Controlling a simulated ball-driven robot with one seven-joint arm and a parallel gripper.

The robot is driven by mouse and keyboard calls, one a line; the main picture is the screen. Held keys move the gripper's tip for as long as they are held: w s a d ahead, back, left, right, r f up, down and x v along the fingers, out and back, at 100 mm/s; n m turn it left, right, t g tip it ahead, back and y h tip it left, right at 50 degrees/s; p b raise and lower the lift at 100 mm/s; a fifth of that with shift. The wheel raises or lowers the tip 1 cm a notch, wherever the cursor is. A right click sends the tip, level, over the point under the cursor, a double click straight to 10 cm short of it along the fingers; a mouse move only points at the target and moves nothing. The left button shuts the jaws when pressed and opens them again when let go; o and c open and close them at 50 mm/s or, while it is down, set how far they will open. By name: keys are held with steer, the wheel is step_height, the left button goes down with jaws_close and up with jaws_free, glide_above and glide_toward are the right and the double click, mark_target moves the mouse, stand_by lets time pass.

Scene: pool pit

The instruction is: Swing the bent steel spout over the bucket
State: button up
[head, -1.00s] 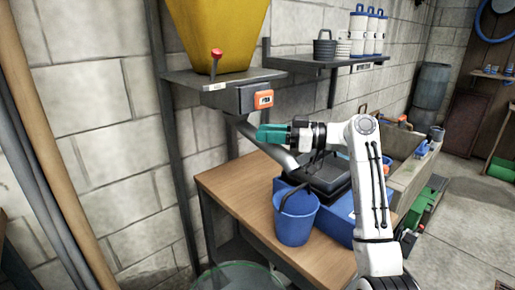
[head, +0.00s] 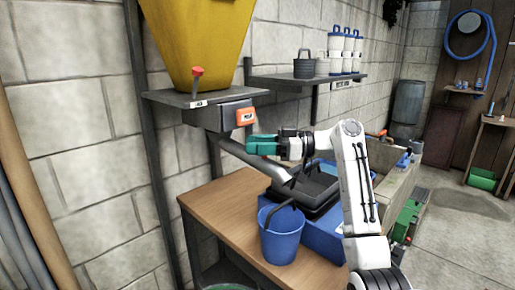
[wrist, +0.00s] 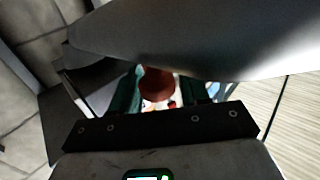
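The bent steel spout (head: 246,157) slopes down to the right from under the yellow hopper (head: 198,38). Its lower end is over the black tray beside the bucket, not over the bucket. The blue bucket (head: 282,240) stands upright on the wooden bench, its dark handle raised. My gripper (head: 253,145) has green fingers and is level with the upper part of the spout; contact cannot be told. In the wrist view the spout (wrist: 205,40) crosses close in front. The fingers of my gripper (wrist: 160,92) are apart, with a reddish round knob (wrist: 157,82) seen between them.
A black tray (head: 318,187) sits on a blue box (head: 325,238) behind the bucket. A red-tipped lever (head: 197,72) and an orange display (head: 245,116) are at the hopper shelf (head: 175,97). Bare bench top (head: 222,205) lies left of the bucket.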

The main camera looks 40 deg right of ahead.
steer(key=shift+o, duration=0.6)
steer(key=shift+f, duration=0.25)
steer(key=shift+s+d, duration=0.2)
steer(key=shift+d, duration=0.05)
steer(key=v, duration=1)
